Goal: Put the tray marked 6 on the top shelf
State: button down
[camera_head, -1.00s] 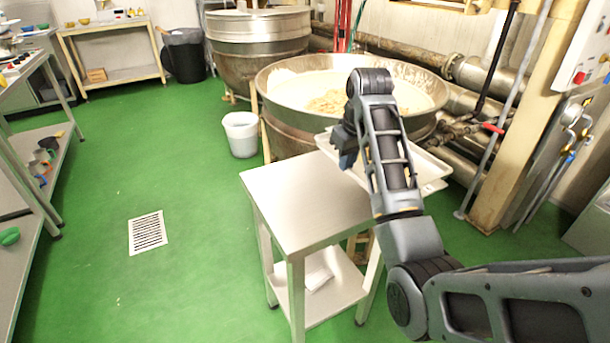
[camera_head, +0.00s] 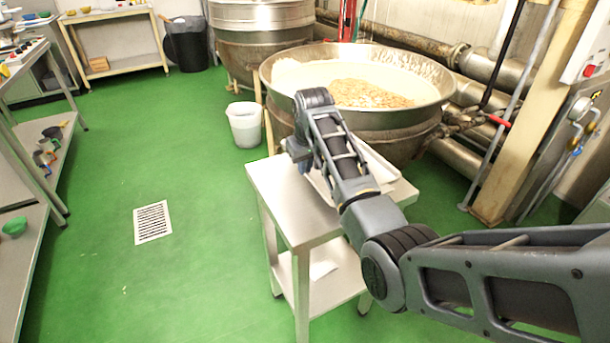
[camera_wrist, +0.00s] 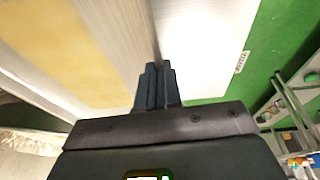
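A pale, shallow tray (camera_head: 378,168) shows behind my arm in the head view, over the top shelf (camera_head: 270,185) of a small metal table. I cannot tell whether it rests on that surface or hangs just above it. In the wrist view the tray (camera_wrist: 88,50) has a yellowish inside and a pale rim, beside the white tabletop (camera_wrist: 205,45). My gripper (camera_wrist: 158,75) has its fingers close together at the tray's edge and looks shut on it. In the head view my arm hides the fingers. No number 6 can be read.
A large kettle (camera_head: 375,122) with pale contents stands right behind the table. A white bucket (camera_head: 244,125) stands on the floor to its left. The lower shelf (camera_head: 330,292) holds a small white item. Green floor on the left is open, with a drain grate (camera_head: 152,222).

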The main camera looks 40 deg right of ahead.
jog(key=shift+f, duration=1.7)
jog(key=c, duration=1.8)
grip_release()
jog(key=shift+s+f, duration=0.1)
jog(key=shift+f, duration=0.05)
jog(key=o, duration=0.5)
